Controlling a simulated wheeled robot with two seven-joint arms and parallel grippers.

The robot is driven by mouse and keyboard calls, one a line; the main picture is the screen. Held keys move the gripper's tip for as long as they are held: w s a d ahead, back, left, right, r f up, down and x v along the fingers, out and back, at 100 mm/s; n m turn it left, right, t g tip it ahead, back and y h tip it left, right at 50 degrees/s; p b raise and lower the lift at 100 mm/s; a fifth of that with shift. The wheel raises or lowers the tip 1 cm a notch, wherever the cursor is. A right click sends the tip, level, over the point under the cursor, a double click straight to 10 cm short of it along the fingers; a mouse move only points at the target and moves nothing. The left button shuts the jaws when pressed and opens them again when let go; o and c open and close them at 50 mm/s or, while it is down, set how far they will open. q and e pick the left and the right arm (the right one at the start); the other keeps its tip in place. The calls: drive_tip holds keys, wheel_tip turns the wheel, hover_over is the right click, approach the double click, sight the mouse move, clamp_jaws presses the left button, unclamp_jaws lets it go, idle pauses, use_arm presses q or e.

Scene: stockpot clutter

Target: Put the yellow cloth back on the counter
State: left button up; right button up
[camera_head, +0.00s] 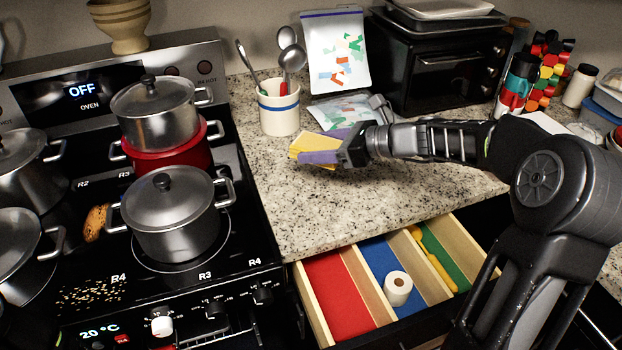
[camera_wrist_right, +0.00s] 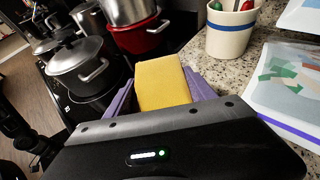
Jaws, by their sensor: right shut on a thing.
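The yellow cloth (camera_head: 304,144) looks like a folded, block-shaped piece. My right gripper (camera_head: 322,152) is shut on it, with its purple fingers on either side. The cloth is over the granite counter (camera_head: 350,205), left of the gripper's wrist and in front of the utensil crock. I cannot tell whether it touches the counter. In the right wrist view the cloth (camera_wrist_right: 161,82) stands out between the two purple fingers (camera_wrist_right: 160,95). My left gripper is not in view.
The stove with a lidded pot (camera_head: 172,215) is to the left. Below the counter edge an open drawer (camera_head: 335,298) holds a white roll (camera_head: 398,289). The front counter is clear.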

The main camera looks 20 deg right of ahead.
drive_tip(key=shift+s+r, duration=0.15)
drive_tip(key=shift+s, duration=0.05)
hover_over(318, 190)
drive_tip(key=shift+f, duration=3.2)
drive_tip(key=shift+f, duration=1.9)
drive_tip(key=shift+f, duration=0.1)
drive_tip(key=o, duration=1.4)
